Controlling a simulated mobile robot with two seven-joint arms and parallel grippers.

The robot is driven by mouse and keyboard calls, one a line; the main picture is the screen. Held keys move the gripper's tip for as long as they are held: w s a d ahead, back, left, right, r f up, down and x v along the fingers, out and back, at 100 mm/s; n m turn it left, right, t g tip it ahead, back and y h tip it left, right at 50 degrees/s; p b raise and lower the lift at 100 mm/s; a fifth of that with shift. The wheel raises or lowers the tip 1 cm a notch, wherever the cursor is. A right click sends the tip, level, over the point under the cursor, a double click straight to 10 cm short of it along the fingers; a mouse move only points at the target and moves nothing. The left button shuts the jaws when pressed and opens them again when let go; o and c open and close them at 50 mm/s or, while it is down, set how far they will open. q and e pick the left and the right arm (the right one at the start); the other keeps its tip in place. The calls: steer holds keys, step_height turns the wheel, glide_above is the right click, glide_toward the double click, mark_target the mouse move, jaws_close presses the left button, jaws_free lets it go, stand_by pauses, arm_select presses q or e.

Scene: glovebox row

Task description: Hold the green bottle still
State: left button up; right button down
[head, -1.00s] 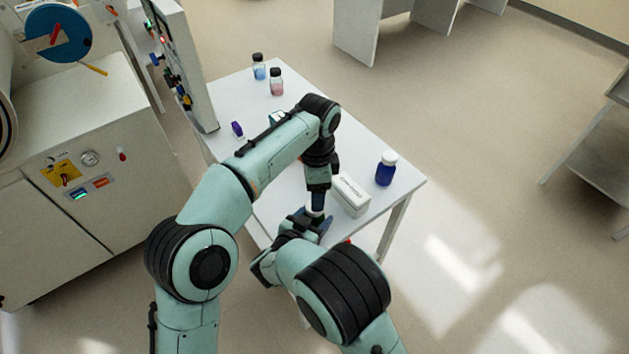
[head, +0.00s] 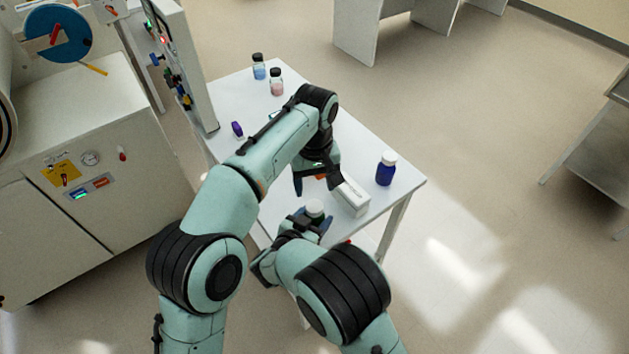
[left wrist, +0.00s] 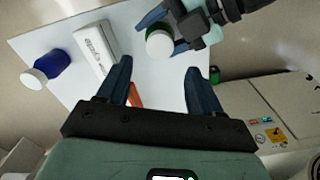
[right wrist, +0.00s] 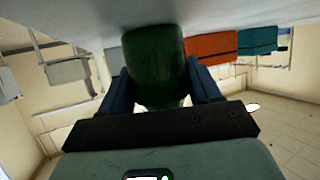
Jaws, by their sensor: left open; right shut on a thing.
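The green bottle (head: 314,209) with a white cap stands near the front edge of the white table. My right gripper (head: 312,220) is shut on its body, one finger on each side; the right wrist view shows the green body (right wrist: 155,60) between the fingers. My left gripper (head: 316,181) is open and empty, above the table just beyond the bottle. In the left wrist view the bottle's white cap (left wrist: 160,44) lies past the left fingertips, apart from them.
A white box (head: 350,195) and a blue bottle with white cap (head: 386,169) stand right of the grippers. An orange item (left wrist: 134,96) is below the left gripper. Two small vials (head: 259,67) (head: 276,82), a purple item (head: 237,129) and an upright panel (head: 188,65) are farther back.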

mark_target(314, 206)
arm_select(q)
steer(key=shift+f, duration=4)
steer(key=c, duration=1.1)
steer(key=m, duration=0.8)
steer(key=shift+m, duration=0.4)
steer(key=o, duration=1.2)
